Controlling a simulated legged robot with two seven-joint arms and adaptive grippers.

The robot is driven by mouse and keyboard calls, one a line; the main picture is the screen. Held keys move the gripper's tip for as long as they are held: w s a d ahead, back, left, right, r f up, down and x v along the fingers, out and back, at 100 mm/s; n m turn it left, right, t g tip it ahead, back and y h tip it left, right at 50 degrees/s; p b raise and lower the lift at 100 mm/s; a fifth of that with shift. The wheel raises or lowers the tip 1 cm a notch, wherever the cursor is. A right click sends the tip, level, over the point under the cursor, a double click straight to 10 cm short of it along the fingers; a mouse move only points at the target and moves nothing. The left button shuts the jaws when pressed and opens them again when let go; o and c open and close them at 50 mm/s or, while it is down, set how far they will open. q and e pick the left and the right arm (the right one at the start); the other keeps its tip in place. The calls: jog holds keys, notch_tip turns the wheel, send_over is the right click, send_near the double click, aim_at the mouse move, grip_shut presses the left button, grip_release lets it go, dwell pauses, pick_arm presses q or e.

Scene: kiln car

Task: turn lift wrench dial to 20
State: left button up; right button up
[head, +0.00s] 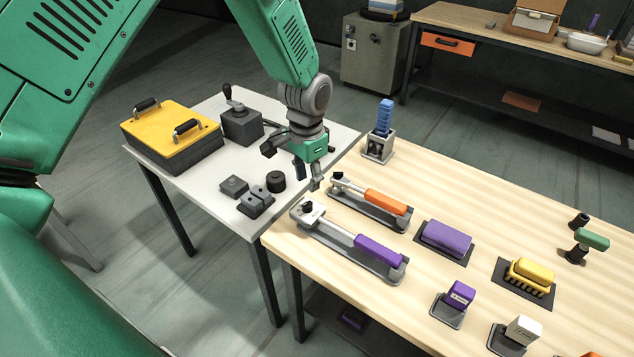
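Two wrenches lie in dark trays on the wooden table: an orange-handled wrench (384,201) and, nearer, a purple-handled wrench (377,248). Each has a metal shaft and a head at its left end. I cannot tell which one is the lift wrench, and no dial marks or numbers are readable. My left gripper (293,168) is above the border of the white and wooden tables, just up and left of the wrench heads. Its fingers are spread and empty, and it appears apart from both wrenches. My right gripper is not in view.
The white table (222,206) holds a yellow-lidded box (170,132) and several dark blocks. On the wooden table are a blue stacked piece in a holder (380,147), a purple block (446,238), a yellow brush-like block (531,273) and small holders. The wooden table's back middle is clear.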

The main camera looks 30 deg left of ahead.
aim_at(307, 203)
pick_arm(q)
jog(key=shift+s+f+b, duration=0.1)
jog(key=shift+f+b, duration=0.5)
jog(key=shift+f, duration=0.2)
notch_tip(307, 203, down, 2)
jog(key=shift+a+f+b, duration=0.15)
jog(key=shift+f+b, duration=0.05)
jog(key=shift+b, duration=0.8)
jog(key=shift+a+f+b, duration=0.15)
jog(key=shift+f+b, duration=1.6)
jog(key=shift+b, duration=0.1)
jog(key=shift+d+r, duration=0.15)
jog(key=shift+d, duration=0.05)
jog(key=shift+p, duration=0.45)
jog(key=shift+a, duration=0.1)
jog(key=shift+f, duration=0.2)
grip_shut()
